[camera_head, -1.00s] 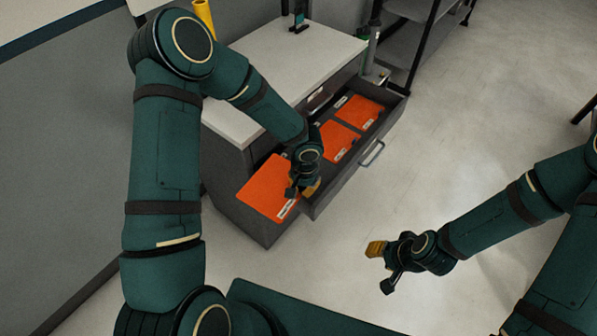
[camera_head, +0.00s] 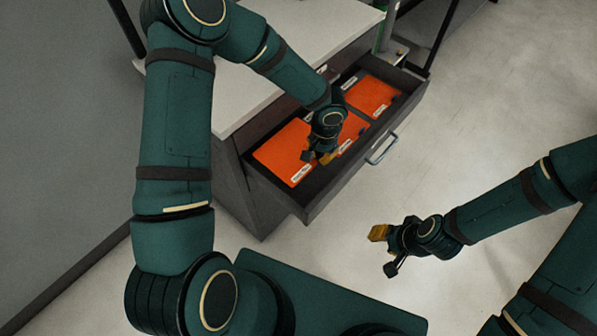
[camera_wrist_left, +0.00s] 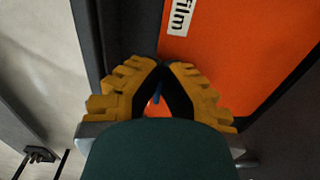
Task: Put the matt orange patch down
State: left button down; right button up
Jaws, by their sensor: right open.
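The held orange patch (camera_head: 277,157) is a flat sheet with a white label, low in the left end of the open drawer. In the left wrist view the same orange sheet (camera_wrist_left: 255,50) shows, with a label ending in "film"; the rest of the label is out of view. My left gripper (camera_head: 318,158) is at its right front corner; in the wrist view its yellow fingertips (camera_wrist_left: 160,66) come together at the sheet's edge. The pinch itself is partly hidden. My right gripper (camera_head: 385,250) is open and empty over the floor.
The open drawer (camera_head: 335,196) has a handle (camera_head: 382,149) on its front. Two more orange patches lie inside, one in the middle, partly behind my left wrist, and one at the right (camera_head: 372,95). The grey-topped cabinet (camera_head: 300,40) stands behind.

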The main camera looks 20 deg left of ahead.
aim_at(318, 177)
pick_arm(q)
notch_tip(318, 177, down, 10)
jog(key=shift+r+b, duration=0.1)
jog(key=shift+b, duration=0.9)
jog(key=c, duration=1.1)
grip_release()
jog(key=shift+c, duration=0.2)
jog(key=r+p, duration=0.1)
jog(key=r, duration=0.5)
jog(key=r+p, duration=0.1)
jog(key=r, duration=0.5)
jog(key=shift+s+d, duration=0.1)
jog(key=shift+d, duration=0.1)
